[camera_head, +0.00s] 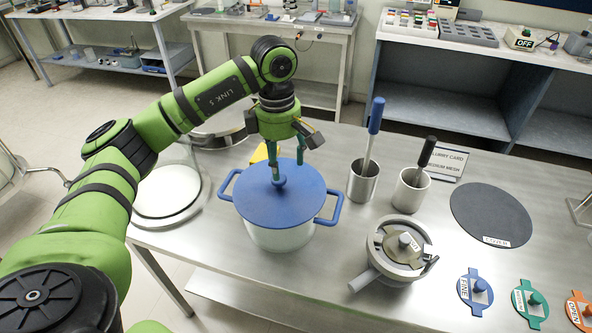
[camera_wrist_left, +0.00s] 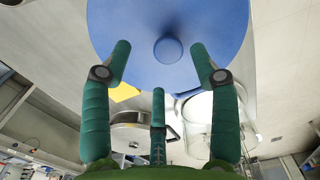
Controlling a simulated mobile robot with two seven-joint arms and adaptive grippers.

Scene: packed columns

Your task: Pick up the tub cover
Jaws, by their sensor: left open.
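The tub cover is a round blue lid (camera_head: 300,200) with a small knob (camera_head: 279,180), sitting on a white tub (camera_head: 278,238) with blue side handles. In the left wrist view the cover (camera_wrist_left: 225,25) fills the top, with its round knob (camera_wrist_left: 168,50) near the middle. My left gripper (camera_head: 287,163) is over the cover, pointing down, with its green fingers around the knob's area. In the left wrist view the left gripper (camera_wrist_left: 160,58) is open, its fingers spread apart with a gap on both sides of the knob. My right gripper does not show.
Two metal cups with a blue-handled (camera_head: 375,115) and a black-handled tool (camera_head: 427,152) stand right of the tub. A grey device (camera_head: 398,250) is in front of them. A dark round mat (camera_head: 492,214) lies bare at the right. A glass-like round vessel (camera_head: 167,192) is at the left.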

